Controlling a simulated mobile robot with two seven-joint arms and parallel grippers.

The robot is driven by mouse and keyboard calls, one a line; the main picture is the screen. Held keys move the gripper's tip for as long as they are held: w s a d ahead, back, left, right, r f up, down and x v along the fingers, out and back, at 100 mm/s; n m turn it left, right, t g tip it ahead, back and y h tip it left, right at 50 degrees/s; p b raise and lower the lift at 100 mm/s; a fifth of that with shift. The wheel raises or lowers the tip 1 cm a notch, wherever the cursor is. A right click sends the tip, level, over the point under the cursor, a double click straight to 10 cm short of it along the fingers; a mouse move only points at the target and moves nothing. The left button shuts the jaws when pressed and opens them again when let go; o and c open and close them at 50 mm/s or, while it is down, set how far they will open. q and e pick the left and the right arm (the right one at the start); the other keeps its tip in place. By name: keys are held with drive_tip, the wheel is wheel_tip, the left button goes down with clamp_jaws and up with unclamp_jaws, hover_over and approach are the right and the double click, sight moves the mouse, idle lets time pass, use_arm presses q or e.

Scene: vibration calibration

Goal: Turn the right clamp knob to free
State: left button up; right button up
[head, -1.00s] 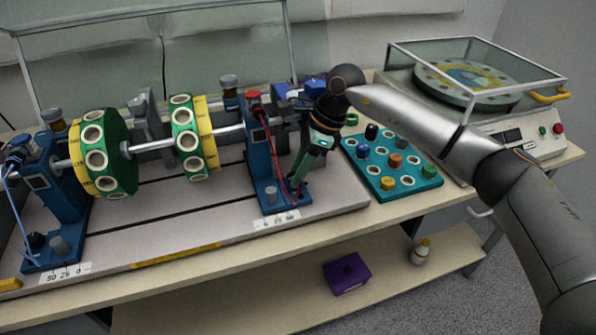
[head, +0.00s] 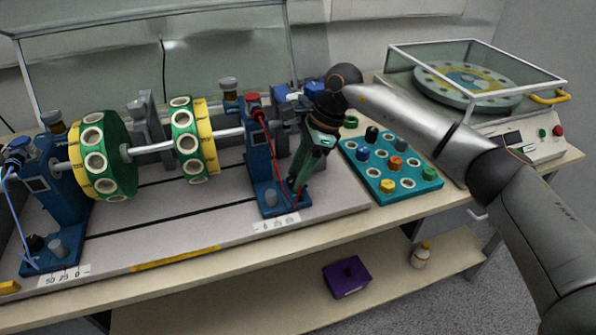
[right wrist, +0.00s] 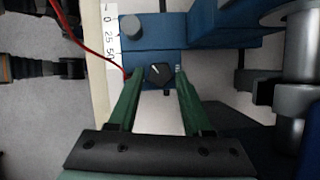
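The right blue pedestal (head: 262,160) stands at the right end of the shaft. On its foot, the right wrist view shows a black clamp knob (right wrist: 159,73) with a pale pointer line, beside a grey round knob (right wrist: 131,26). The grey knob also shows in the head view (head: 271,197), where my fingers hide the black knob. My right gripper (head: 297,190) points down at the foot. Its green fingers are open, one on each side of the black knob (right wrist: 157,82), with gaps visible. I cannot tell how far above the foot the tips are. My left gripper is not in view.
A red cable (head: 268,140) hangs down the pedestal close to my fingers. The shaft carries green-and-yellow discs (head: 108,155) to the left. A teal tray (head: 408,187) with coloured knobs lies to the right, below my forearm. A covered turntable (head: 470,80) stands at the back right.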

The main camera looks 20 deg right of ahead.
drive_tip(key=shift+o, duration=1.4)
drive_tip(key=v, duration=1.2)
drive_tip(key=shift+r+p, duration=0.25)
drive_tip(key=shift+p, duration=0.05)
drive_tip(key=shift+d, duration=0.1)
